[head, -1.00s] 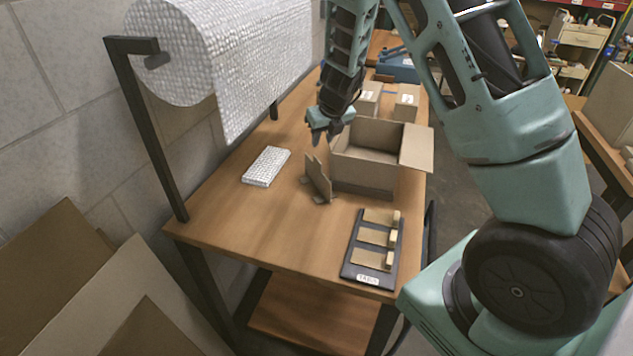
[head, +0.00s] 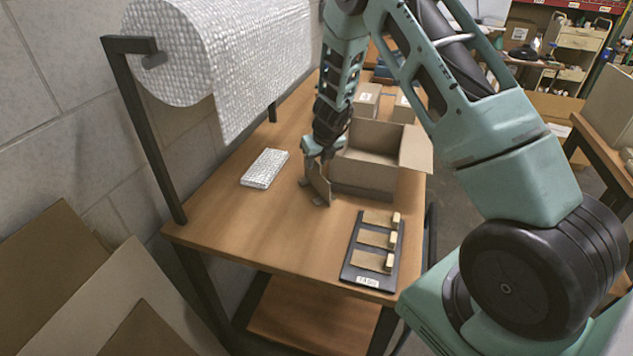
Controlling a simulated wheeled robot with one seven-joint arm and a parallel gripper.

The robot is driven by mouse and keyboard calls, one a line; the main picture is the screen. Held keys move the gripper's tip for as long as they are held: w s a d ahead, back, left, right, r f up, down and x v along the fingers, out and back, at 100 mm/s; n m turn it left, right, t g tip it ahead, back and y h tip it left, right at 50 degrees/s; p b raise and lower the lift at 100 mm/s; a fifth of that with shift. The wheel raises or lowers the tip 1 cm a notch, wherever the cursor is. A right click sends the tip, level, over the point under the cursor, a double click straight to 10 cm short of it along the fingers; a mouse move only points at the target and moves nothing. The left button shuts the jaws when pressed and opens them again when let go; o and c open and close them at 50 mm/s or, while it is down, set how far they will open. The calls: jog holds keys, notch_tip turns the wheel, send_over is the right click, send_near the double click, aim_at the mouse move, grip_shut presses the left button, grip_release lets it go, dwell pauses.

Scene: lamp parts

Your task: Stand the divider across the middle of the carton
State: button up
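The divider (head: 319,184) is a brown cardboard panel standing upright on small feet on the table, just left of the carton. The carton (head: 362,177) is an open brown box with a flap folded out on its right side. My gripper (head: 320,160) is down at the top edge of the divider, pointing downward. Its fingers overlap the panel's top, and I cannot tell whether they are closed on it. The carton's floor is mostly hidden by its front wall.
A bubble-wrapped slab (head: 265,168) lies left of the divider. A black tray (head: 371,252) with several cardboard pieces lies in front. Small boxes (head: 366,101) stand behind the carton. A large bubble-wrap roll (head: 215,60) hangs at the left. The table's front left is clear.

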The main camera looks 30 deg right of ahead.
grip_shut()
jog(key=shift+r, duration=0.15)
